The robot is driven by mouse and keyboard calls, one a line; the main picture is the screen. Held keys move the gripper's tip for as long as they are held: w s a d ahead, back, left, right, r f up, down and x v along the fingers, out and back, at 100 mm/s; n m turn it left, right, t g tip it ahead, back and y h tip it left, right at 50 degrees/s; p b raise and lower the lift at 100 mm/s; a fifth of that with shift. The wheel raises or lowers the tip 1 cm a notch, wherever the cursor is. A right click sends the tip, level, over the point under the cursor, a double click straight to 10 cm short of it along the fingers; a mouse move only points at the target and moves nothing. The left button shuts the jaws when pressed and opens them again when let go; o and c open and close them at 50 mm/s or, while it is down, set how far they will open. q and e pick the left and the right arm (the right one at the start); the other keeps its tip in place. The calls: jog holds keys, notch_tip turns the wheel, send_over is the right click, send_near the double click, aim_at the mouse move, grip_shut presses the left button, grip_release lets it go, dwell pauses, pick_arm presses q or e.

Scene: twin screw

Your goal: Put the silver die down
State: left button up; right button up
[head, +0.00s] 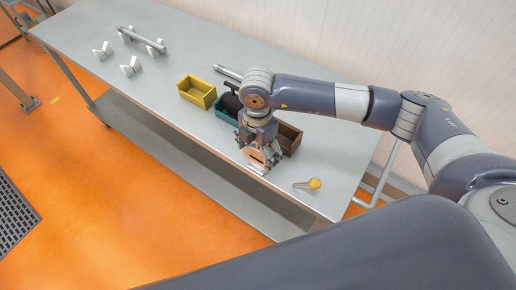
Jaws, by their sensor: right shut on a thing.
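My right gripper (259,150) reaches down over the front edge of the steel table (165,90), on the right half. It is shut on the silver die (257,168), a small pale metallic piece at the fingertips. The fingers cover much of the die. I cannot tell whether it touches the tabletop. My left gripper is not in view.
A yellow bin (197,91), a teal bin (222,107) and a brown bin (290,138) stand around the gripper. A yellow-knobbed tool (313,184) lies to the right. White V-shaped supports (130,66) and a metal rod (142,39) are at far left. The left-middle tabletop is clear.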

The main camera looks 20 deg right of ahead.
jog(key=o, duration=1.4)
jog(key=shift+f, duration=0.1)
jog(key=shift+c, duration=0.2)
jog(key=o, duration=0.4)
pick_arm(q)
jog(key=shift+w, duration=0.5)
pick_arm(e)
jog(key=shift+r, duration=0.25)
notch_tip(320, 180, up, 11)
jog(key=b, duration=0.2)
jog(key=shift+f+b, duration=0.2)
jog(key=shift+b, duration=0.1)
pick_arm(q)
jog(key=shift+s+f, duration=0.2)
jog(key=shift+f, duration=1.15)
pick_arm(e)
jog(key=shift+r, duration=0.65)
